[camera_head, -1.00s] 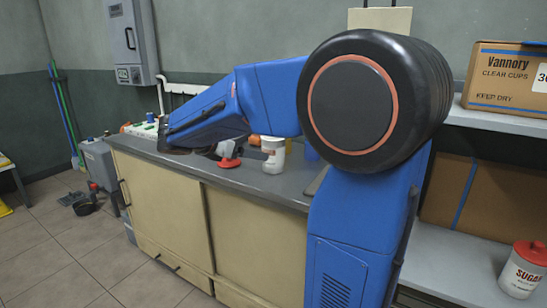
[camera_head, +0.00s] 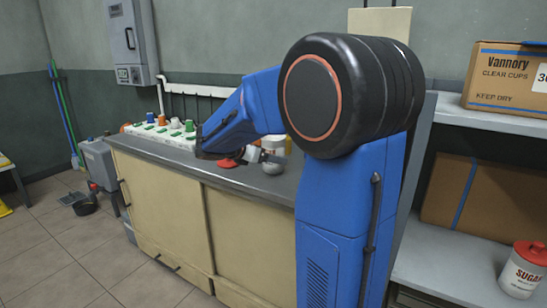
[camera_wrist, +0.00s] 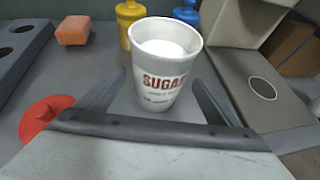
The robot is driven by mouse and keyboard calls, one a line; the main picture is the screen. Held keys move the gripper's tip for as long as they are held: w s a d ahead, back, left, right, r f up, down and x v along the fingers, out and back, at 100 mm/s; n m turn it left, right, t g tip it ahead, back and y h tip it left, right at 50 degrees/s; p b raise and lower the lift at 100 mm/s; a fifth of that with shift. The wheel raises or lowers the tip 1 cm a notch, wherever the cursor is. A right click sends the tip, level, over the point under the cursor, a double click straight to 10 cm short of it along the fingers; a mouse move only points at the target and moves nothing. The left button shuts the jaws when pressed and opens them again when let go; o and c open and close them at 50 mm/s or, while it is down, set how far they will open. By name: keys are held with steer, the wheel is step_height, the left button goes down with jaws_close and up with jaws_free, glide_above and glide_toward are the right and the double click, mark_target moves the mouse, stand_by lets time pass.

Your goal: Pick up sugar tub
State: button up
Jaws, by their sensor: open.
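The sugar tub is a white open cup with red SUGAR lettering and white contents. In the wrist view the sugar tub (camera_wrist: 160,85) stands upright on the grey counter, between the finger tips of my gripper (camera_wrist: 158,78). My gripper is open, with one finger on each side of the tub; I cannot tell whether either touches it.
A red disc-like piece (camera_wrist: 45,115) lies left of the tub. A yellow bottle (camera_wrist: 128,18) and a blue bottle (camera_wrist: 185,14) stand behind, with an orange block (camera_wrist: 73,30) at the back left. Another SUGAR tub, red-lidded (camera_head: 524,268), sits on the right shelf.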

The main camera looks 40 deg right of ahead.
steer(key=x, duration=0.3)
steer(key=shift+w+d+f, duration=0.15)
steer(key=shift+d+f, duration=0.05)
steer(key=shift+d, duration=0.05)
steer(key=c, duration=1.5)
steer(key=shift+r, duration=0.25)
step_height(320, 180, up, 9)
steer(key=shift+r, duration=0.2)
